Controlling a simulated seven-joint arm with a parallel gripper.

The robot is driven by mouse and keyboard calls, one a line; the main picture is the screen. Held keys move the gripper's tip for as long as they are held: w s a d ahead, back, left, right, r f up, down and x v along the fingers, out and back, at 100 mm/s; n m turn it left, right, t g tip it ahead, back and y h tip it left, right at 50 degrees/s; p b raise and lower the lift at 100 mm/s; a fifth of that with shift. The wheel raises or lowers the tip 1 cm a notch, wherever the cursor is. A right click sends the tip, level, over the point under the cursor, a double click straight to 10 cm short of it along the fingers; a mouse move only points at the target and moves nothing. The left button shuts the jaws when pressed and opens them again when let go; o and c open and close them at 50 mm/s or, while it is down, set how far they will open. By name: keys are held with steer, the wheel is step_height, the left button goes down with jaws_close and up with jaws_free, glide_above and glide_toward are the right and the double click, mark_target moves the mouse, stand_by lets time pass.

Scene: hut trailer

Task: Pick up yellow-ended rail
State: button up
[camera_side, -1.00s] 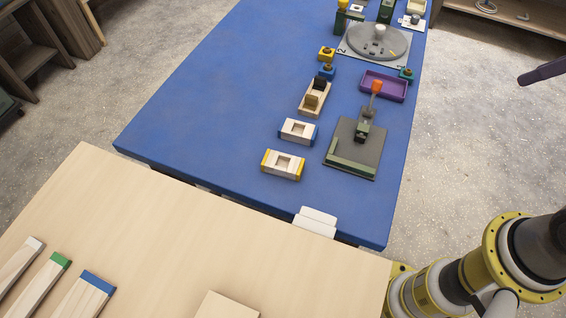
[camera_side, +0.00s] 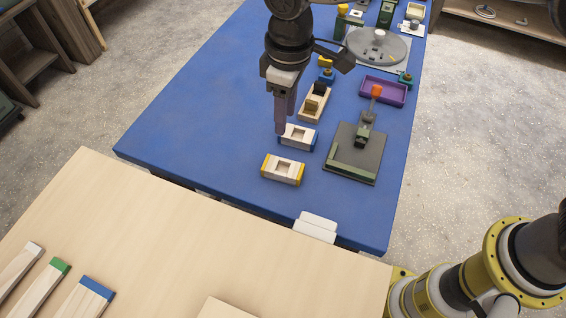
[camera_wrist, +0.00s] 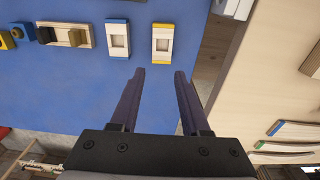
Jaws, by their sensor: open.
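The yellow-ended rail (camera_side: 283,169) is a short pale wooden block with a square recess and yellow ends, lying flat on the blue table near its front edge. In the wrist view the yellow-ended rail (camera_wrist: 162,43) lies beyond my fingertips, between their lines and apart from them. My gripper (camera_side: 281,130) is in the air over the blue table, above and behind the rail in the side view, fingers pointing down. In the wrist view my gripper (camera_wrist: 160,72) has its two dark fingers apart with nothing between them.
A similar blue-ended block (camera_side: 299,137) lies close behind the rail. A grey plate with a green-edged fixture (camera_side: 350,165) stands to the right. A wooden holder (camera_side: 314,102) and a purple tray (camera_side: 383,90) are farther back. The blue table's left side (camera_side: 190,120) is clear.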

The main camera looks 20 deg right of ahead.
mark_target(280, 174)
steer(key=shift+n, duration=0.3)
steer(key=f, duration=0.5)
steer(key=s+a+f, duration=0.1)
steer(key=f, duration=0.9)
steer(key=shift+s+a+f, duration=0.25)
steer(key=shift+a+f, duration=0.1)
jaws_close()
